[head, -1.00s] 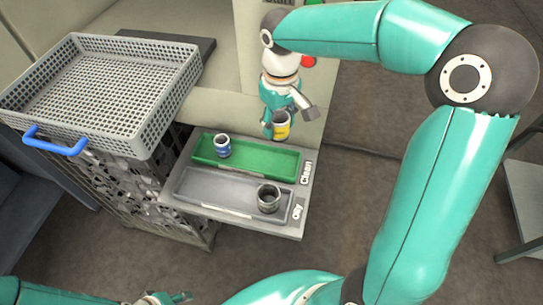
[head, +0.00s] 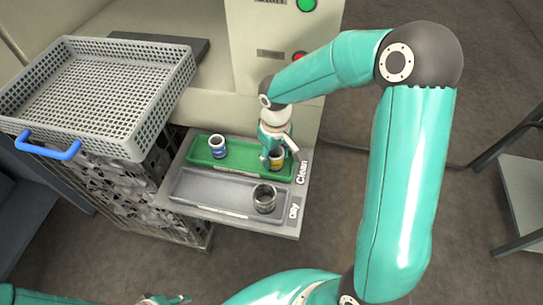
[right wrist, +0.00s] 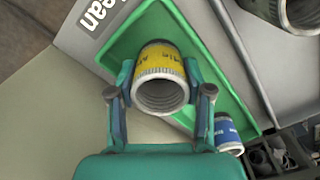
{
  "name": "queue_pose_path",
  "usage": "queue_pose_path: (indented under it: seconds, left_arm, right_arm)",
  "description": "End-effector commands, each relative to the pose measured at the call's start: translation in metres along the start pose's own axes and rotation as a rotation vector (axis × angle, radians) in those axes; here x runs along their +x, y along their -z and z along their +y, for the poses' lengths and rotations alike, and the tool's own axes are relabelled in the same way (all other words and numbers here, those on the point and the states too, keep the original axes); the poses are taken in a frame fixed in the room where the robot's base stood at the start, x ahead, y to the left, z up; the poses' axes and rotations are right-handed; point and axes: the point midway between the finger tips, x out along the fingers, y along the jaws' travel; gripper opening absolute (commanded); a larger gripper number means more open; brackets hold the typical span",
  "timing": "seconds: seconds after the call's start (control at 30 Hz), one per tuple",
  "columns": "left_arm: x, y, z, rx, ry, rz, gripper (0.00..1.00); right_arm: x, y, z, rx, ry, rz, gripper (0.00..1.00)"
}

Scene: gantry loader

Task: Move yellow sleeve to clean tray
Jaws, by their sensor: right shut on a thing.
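The yellow sleeve (head: 277,159) is between the fingers of my right gripper (head: 271,157), at the right end of the green clean tray (head: 242,160). In the right wrist view, the fingers (right wrist: 162,92) are shut on both sides of the sleeve (right wrist: 158,62), whose open end faces the camera. The green tray (right wrist: 128,48) lies behind it. I cannot tell if the sleeve touches the tray floor. My left gripper (head: 165,300) is at the bottom edge, partly cut off; its opening is unclear.
A blue sleeve (head: 217,147) stands in the clean tray's left part. A bare metal sleeve (head: 265,199) stands in the grey oily tray (head: 205,187) in front. A grey mesh basket (head: 125,138) with a blue handle is at left. A panel with buttons (head: 285,35) rises behind.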

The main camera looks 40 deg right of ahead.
Motion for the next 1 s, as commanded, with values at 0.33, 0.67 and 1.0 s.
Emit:
queue_pose_path:
  seconds: [0.33,0.67,1.0]
  left_arm:
    - [0.002,0.000,-0.001,0.000,0.000,0.000,0.40]
    - [0.002,0.000,-0.001,0.000,0.000,0.000,0.40]
    - [-0.001,0.000,0.000,0.000,0.000,0.000,0.40]
  right_arm:
    - [0.001,0.000,0.000,0.000,0.000,0.000,0.69]
    - [0.001,0.000,0.000,0.000,0.000,0.000,0.75]
    - [-0.033,0.001,0.000,0.000,-0.001,0.007,0.75]
